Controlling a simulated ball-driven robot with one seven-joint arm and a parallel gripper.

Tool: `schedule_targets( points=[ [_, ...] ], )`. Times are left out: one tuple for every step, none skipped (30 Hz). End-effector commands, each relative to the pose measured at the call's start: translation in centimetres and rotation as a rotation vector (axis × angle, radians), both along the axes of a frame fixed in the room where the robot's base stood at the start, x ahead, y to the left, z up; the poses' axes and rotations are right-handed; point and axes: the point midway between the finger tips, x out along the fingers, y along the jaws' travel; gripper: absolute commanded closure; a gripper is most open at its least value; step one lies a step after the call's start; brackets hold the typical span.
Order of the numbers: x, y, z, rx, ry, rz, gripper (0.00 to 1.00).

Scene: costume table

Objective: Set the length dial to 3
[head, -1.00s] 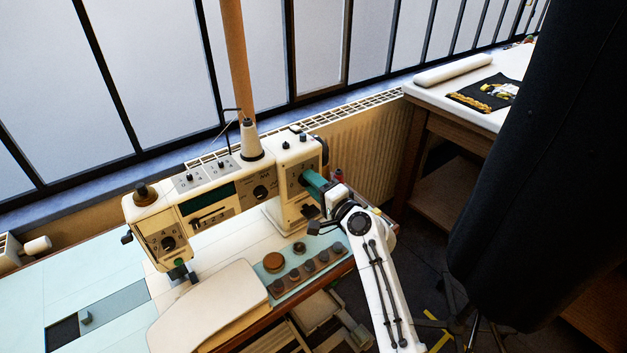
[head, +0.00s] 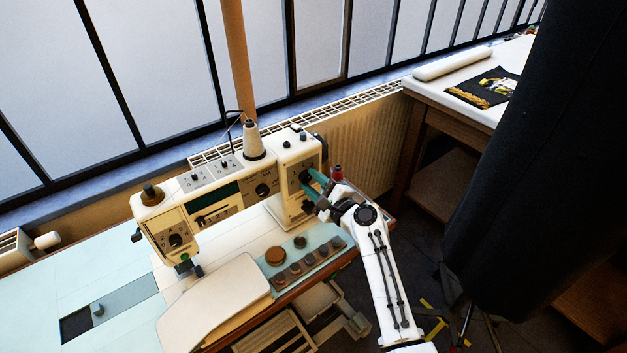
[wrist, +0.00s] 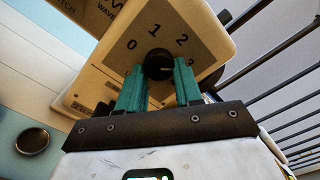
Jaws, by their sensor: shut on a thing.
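The length dial is a black round knob (wrist: 158,64) on a grey plate on the cream sewing machine. The figures 0, 1 and 2 show around it; another figure at the right is partly hidden by a finger. A pale mark on the knob points right, roughly toward that hidden figure. My gripper (wrist: 159,84) has its two teal fingers shut on the knob, one on each side. In the head view, my gripper (head: 313,188) reaches the machine's right end panel from the right, and its fingers partly cover the dial there.
The sewing machine (head: 218,199) stands on a pale blue table. A row of brown knobs (head: 295,274) lies on a blue panel in front. A thread cone (head: 252,143) stands on top. A dark hanging cloth (head: 500,190) fills the right. A white table (head: 462,98) stands behind.

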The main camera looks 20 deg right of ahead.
Motion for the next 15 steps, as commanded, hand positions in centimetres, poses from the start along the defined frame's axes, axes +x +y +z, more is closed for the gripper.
schedule_targets(
  points=[
    [-0.08, -0.08, -0.2, 0.01, 0.007, -0.002, 0.96],
    [-0.08, -0.09, -0.21, 0.017, 0.009, -0.001, 0.96],
    [-0.08, -0.08, -0.22, 0.024, 0.011, -0.001, 0.96],
    [-0.08, -0.08, -0.23, 0.027, 0.012, -0.001, 0.96],
    [-0.08, -0.08, -0.24, 0.031, 0.014, -0.001, 0.96],
    [-0.08, -0.08, -0.26, 0.034, 0.015, -0.001, 0.96],
    [-0.08, -0.08, -0.26, 0.036, 0.015, -0.001, 0.96],
    [-0.08, -0.08, -0.27, 0.037, 0.016, -0.001, 0.96],
    [-0.08, -0.08, -0.28, 0.038, 0.016, -0.001, 0.96],
    [-0.08, -0.08, -0.28, 0.038, 0.016, -0.001, 0.96],
    [-0.08, -0.08, -0.28, 0.038, 0.016, -0.001, 0.96],
    [-0.08, -0.08, -0.29, 0.038, 0.016, -0.001, 0.96],
    [-0.08, -0.08, -0.29, 0.038, 0.016, -0.001, 0.96],
    [-0.09, -0.09, -0.3, 0.038, 0.016, -0.002, 0.96],
    [-0.09, -0.09, -0.3, 0.037, 0.016, -0.002, 0.96]
  ],
)
